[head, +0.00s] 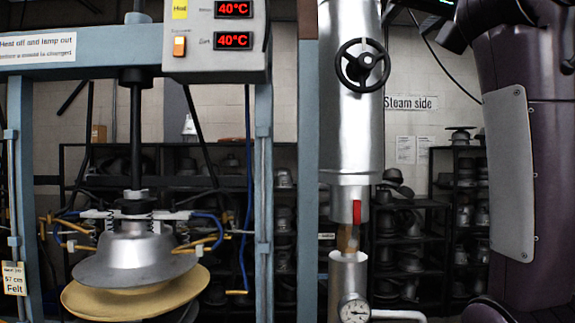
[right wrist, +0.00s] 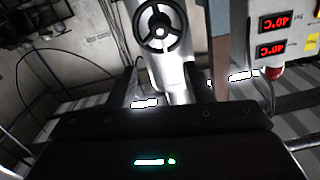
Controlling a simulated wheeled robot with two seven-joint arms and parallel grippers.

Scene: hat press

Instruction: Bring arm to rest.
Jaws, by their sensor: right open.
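My right arm stands at the right of the head view, its dark purple links upright beside the rack. Its black gripper (head: 408,17) shows partly at the top edge, with a green light on its body. In the right wrist view the gripper (right wrist: 157,88) is open, its two dark fingers apart with nothing held between them. The steam pipe and its handwheel (right wrist: 163,30) show beyond the fingers. My left gripper is in neither view.
The hat press frame (head: 265,180) stands at the left, with a metal hat form (head: 135,255) above a tan felt brim (head: 85,303). Racks of hat blocks (head: 465,190) stand behind.

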